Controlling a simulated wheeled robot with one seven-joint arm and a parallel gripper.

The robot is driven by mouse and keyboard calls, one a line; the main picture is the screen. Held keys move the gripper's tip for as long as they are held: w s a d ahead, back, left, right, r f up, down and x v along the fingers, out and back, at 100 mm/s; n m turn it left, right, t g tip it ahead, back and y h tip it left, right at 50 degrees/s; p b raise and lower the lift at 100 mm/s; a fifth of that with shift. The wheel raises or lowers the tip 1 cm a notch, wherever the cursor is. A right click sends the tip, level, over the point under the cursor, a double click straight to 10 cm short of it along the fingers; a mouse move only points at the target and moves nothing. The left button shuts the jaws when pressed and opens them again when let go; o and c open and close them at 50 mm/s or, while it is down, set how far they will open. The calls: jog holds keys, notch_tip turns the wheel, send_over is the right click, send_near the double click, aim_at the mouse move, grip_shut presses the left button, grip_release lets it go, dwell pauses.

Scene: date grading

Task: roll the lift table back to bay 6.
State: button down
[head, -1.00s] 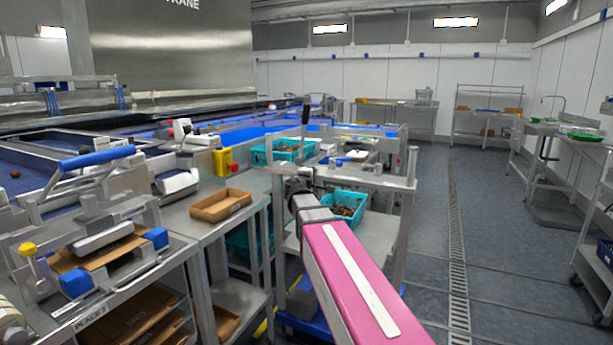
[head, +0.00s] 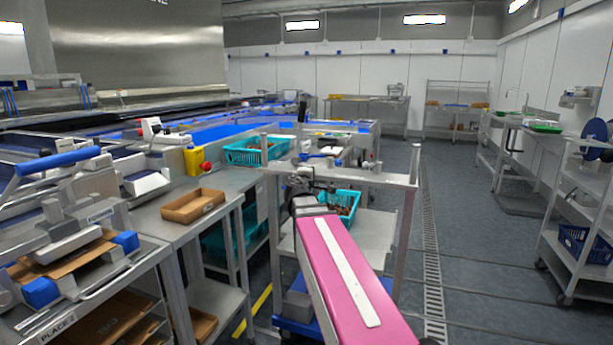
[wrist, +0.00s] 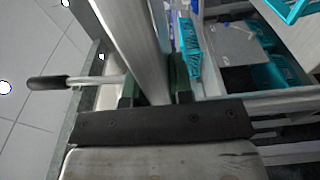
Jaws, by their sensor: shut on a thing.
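The lift table (head: 385,180) is a steel frame with upright posts, a grey deck and a blue base low down. It stands just ahead of me. A teal crate (head: 352,198) with dark contents sits within the frame. My gripper (head: 303,182) reaches the table's near side, its tips partly hidden by my pink arm. In the wrist view my gripper (wrist: 157,92) has its green pads closed on a steel bar (wrist: 138,45) of the table. A lever with a black grip (wrist: 48,82) sticks out to the left there. I see no bay 6 marking.
A steel bench (head: 232,207) with a cardboard tray (head: 193,205) and another teal crate (head: 245,152) stands close on the left. A shelf trolley (head: 573,245) with a blue basket stands at the right. Between them is open floor with a drain channel (head: 431,260).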

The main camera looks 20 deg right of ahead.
aim_at(341, 180)
jog(key=s+d, duration=0.2)
jog(key=d, duration=0.1)
jog(key=s+d, duration=0.2)
jog(key=d, duration=0.1)
jog(key=s+d, duration=0.3)
jog(key=shift+d, duration=0.3)
dwell(0.5)
